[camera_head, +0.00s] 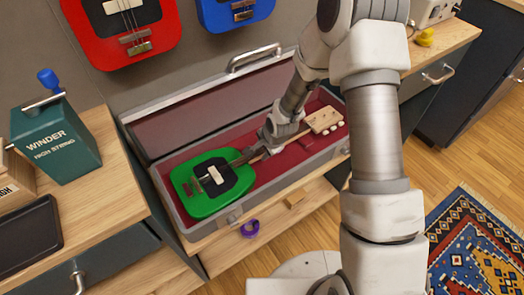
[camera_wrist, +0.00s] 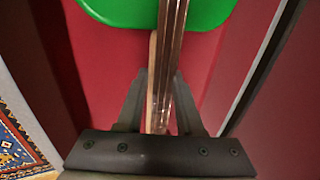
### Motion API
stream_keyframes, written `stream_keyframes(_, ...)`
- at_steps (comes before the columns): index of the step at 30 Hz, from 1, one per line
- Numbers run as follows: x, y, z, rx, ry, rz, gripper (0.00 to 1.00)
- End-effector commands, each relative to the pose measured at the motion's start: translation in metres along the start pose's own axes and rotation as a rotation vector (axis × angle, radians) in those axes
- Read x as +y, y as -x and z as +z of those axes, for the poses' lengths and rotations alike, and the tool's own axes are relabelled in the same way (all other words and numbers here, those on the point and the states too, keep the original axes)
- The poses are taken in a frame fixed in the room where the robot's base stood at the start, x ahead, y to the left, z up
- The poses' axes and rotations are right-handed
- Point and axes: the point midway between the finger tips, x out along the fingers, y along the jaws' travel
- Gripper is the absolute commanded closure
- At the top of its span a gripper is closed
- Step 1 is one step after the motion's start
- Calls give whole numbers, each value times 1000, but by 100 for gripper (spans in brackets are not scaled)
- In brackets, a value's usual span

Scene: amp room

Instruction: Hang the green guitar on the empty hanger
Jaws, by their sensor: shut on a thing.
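The green guitar (camera_head: 204,202) lies in an open grey case with a red lining (camera_head: 163,175). Its green body with a black centre is at the case's left end, and its pale headstock (camera_head: 323,120) is at the right end. My gripper (camera_head: 259,153) reaches down into the case and is shut on the guitar's neck. In the wrist view the neck (camera_wrist: 172,60) runs between the two fingers, with the green body (camera_wrist: 140,12) at the top. The empty hanger is not visible in these frames.
A red guitar (camera_head: 90,40) and a blue guitar (camera_head: 215,15) hang on the wall behind the case. A green winder box (camera_head: 60,145) stands on the left counter. A purple tape roll (camera_head: 250,229) lies in front of the case. A patterned rug (camera_head: 475,245) covers floor at right.

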Motion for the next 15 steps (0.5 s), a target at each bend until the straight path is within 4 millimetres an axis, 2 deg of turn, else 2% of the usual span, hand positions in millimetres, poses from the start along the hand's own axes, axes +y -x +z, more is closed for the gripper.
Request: stream_keyframes(15,-13,26,-1,2,1,-7,100)
